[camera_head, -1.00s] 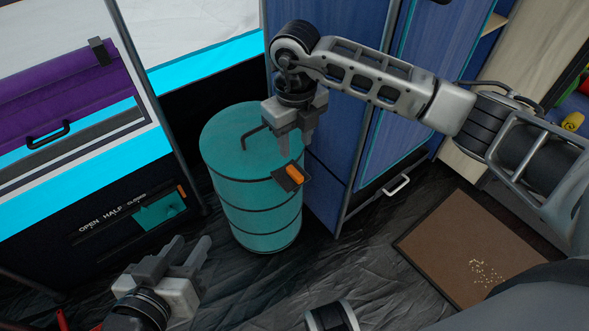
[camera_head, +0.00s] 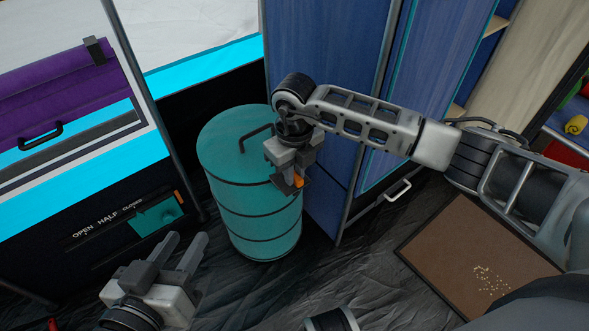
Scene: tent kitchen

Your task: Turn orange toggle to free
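The toggle's dark mounting plate is mostly hidden. My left gripper (camera_head: 175,255) is at lower left, open and empty, with its fingers apart, away from the barrel.
The barrel has a dark bent handle (camera_head: 256,136) on its lid. A blue cabinet (camera_head: 320,100) stands close to its right. At left is a dark panel (camera_head: 110,225) marked OPEN, HALF, CLOSED, with an orange piece (camera_head: 179,197). A brown mat (camera_head: 455,250) lies at right.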

